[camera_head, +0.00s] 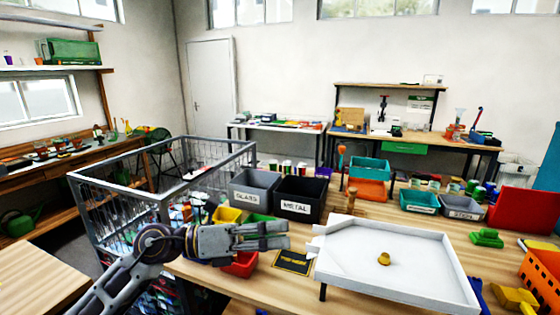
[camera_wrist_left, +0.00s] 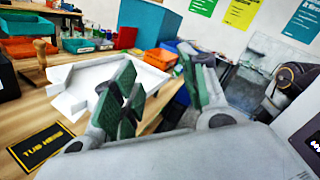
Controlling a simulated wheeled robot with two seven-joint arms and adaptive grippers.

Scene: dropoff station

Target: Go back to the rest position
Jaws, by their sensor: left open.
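My left gripper (camera_head: 284,234) reaches in from the left in the head view, above the front part of the wooden table (camera_head: 290,285). It is sideways on, left of the white tray (camera_head: 340,278). In the left wrist view its two green-padded fingers (camera_wrist_left: 160,98) stand apart with nothing between them. A small yellow-brown object (camera_head: 384,259) sits in the tray, apart from the gripper. My right gripper does not show in either view.
A wire cage (camera_head: 120,200) stands left. An orange crate (camera_head: 542,277) is far right.

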